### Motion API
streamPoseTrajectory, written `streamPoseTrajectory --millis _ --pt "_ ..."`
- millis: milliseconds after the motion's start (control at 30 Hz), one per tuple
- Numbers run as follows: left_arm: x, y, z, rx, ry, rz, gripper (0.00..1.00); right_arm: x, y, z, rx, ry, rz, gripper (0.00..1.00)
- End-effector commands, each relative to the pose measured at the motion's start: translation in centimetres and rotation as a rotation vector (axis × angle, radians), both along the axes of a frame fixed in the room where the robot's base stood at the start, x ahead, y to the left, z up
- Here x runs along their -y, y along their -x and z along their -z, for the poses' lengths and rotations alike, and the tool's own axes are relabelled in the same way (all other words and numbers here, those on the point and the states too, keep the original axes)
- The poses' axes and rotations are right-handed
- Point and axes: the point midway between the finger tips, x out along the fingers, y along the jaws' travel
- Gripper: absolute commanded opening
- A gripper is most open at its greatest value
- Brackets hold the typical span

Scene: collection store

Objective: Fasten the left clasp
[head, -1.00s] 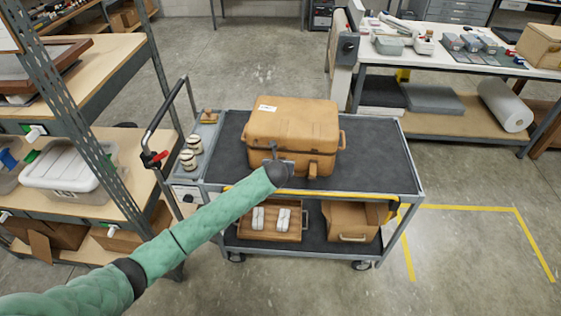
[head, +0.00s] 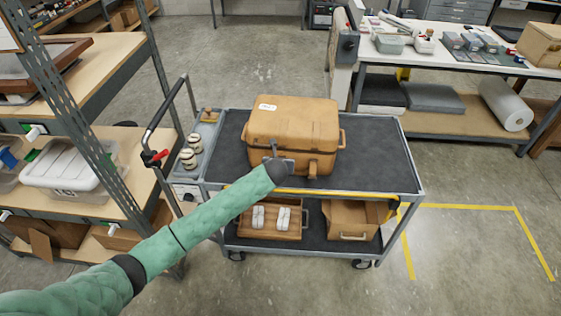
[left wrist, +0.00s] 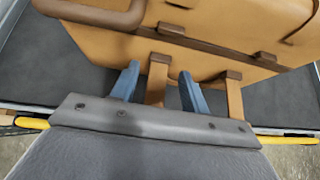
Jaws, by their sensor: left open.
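A tan case (head: 292,122) with its lid down stands on the trolley's top deck, and its front faces me. My left gripper (head: 278,162) is at the left part of that front, partly hiding the left clasp. In the left wrist view my open left gripper (left wrist: 158,82) has one blue finger on each side of a tan clasp strap (left wrist: 156,84). I cannot tell whether the fingers touch it or whether the clasp is fastened. The right clasp (head: 313,168) is on the front further right; a second strap (left wrist: 235,98) shows right of the fingers in the wrist view.
The dark trolley deck (head: 375,155) is clear right of the case. Small jars (head: 189,158) stand in the trolley's left side tray. Shelving (head: 110,125) stands close on the left. A worktable (head: 450,65) with boxes is at the back right.

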Motion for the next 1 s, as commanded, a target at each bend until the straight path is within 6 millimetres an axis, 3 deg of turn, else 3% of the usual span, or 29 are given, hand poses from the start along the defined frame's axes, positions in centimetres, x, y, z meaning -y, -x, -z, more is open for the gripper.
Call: streamPoseTrajectory --millis 600,1000 --pt "-0.4 5.7 -3.9 0.0 -0.001 0.0 0.45 -0.3 -0.1 3.4 -0.001 -0.002 0.0 0.36" --pt "-0.4 6.1 -4.3 -0.001 -0.001 -0.001 0.45 -0.4 -0.2 3.4 0.0 -0.003 0.001 0.36"
